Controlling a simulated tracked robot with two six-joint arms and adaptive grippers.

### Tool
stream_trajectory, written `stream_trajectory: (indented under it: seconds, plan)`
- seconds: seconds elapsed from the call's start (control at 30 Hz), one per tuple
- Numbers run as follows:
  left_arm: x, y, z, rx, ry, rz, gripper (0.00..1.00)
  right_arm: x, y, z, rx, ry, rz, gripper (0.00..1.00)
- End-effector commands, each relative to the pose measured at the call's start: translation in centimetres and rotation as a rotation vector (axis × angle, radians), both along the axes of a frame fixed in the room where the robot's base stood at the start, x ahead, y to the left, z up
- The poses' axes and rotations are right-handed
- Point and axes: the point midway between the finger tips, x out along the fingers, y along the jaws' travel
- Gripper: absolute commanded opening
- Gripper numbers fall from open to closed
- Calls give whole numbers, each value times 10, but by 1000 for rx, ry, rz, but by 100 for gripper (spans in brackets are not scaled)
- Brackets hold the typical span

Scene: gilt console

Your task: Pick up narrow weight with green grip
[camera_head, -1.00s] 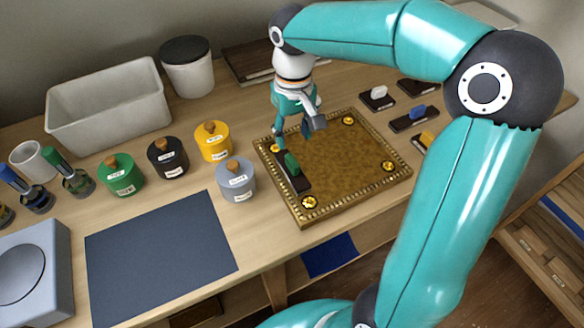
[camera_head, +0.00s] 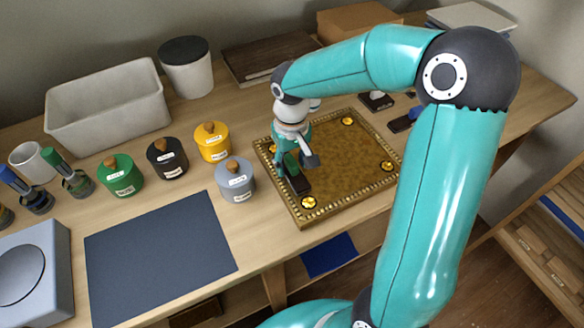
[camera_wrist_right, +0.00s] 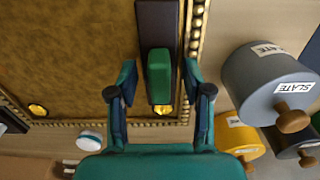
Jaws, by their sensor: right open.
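The narrow weight is a dark bar with a green grip (camera_wrist_right: 159,75). It lies on the gilt tray (camera_head: 345,178), along its left side. In the head view its dark end (camera_head: 299,184) shows below my right gripper (camera_head: 296,164), which partly hides the green grip. In the right wrist view my right gripper (camera_wrist_right: 159,95) is open, with its two fingers on either side of the green grip and a gap showing on each side. My left gripper is not in view.
A slate canister (camera_head: 236,180) stands just left of the tray, with yellow (camera_head: 213,143), black (camera_head: 167,159) and green (camera_head: 120,176) canisters beyond. A dark mat (camera_head: 160,255) lies at the front. Other weights with white (camera_head: 377,94) and blue grips are right of the tray.

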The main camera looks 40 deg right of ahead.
Motion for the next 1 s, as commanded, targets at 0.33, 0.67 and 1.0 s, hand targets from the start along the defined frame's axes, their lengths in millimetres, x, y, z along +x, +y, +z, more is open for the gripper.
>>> stream_trajectory:
  seconds: [0.33, 0.67, 1.0]
  plan:
    - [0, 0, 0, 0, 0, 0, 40, 0, 0, 0, 0, 0, 0, 2]
    - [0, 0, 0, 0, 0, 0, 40, 0, 0, 1, 0, 0, 0, 0]
    - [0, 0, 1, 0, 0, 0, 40, 1, 0, 15, -1, -4, 0, 0]
